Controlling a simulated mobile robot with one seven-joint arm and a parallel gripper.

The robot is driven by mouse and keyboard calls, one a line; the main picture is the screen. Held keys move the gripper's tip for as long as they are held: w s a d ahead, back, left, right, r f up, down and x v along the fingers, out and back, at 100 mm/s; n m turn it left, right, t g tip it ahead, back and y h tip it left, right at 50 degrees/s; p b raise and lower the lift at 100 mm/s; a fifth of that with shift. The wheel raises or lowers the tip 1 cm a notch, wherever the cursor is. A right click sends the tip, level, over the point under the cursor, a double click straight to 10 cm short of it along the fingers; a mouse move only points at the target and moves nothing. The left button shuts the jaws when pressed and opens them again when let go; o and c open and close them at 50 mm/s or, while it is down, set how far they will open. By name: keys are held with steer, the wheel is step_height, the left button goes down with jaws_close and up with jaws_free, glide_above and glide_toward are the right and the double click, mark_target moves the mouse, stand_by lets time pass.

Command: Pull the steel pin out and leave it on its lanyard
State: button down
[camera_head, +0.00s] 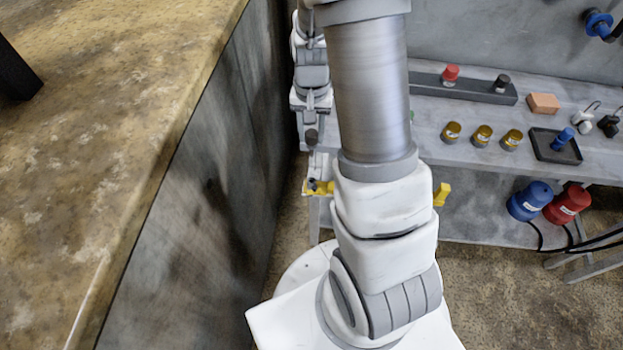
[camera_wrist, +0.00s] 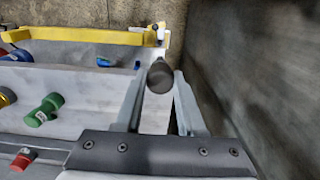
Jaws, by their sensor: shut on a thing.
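My gripper (camera_wrist: 160,85) points down past the end of the grey bench, and its two fingers close on a dark grey, round-ended piece. This piece looks like the steel pin (camera_wrist: 160,76), with its rounded end toward the wrist camera. It also shows in the head view as a small dark knob (camera_head: 311,138) under my gripper (camera_head: 311,122). I cannot make out a lanyard or the pin's lower end.
A dark wall panel (camera_wrist: 265,90) stands close on the right in the wrist view. The bench (camera_wrist: 85,90) carries a green cylinder (camera_wrist: 44,110) and a red-capped button (camera_wrist: 24,158).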

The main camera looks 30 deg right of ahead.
steer(key=w+d+b, duration=0.1)
steer(key=w+d, duration=0.5)
steer(key=d, duration=0.5)
steer(key=shift+d, duration=0.3)
stand_by(2.0)
steer(key=shift+f, duration=0.15)
steer(key=shift+f+b, duration=0.3)
steer(key=shift+b, duration=0.1)
steer(key=shift+c, duration=2.2)
jaws_free()
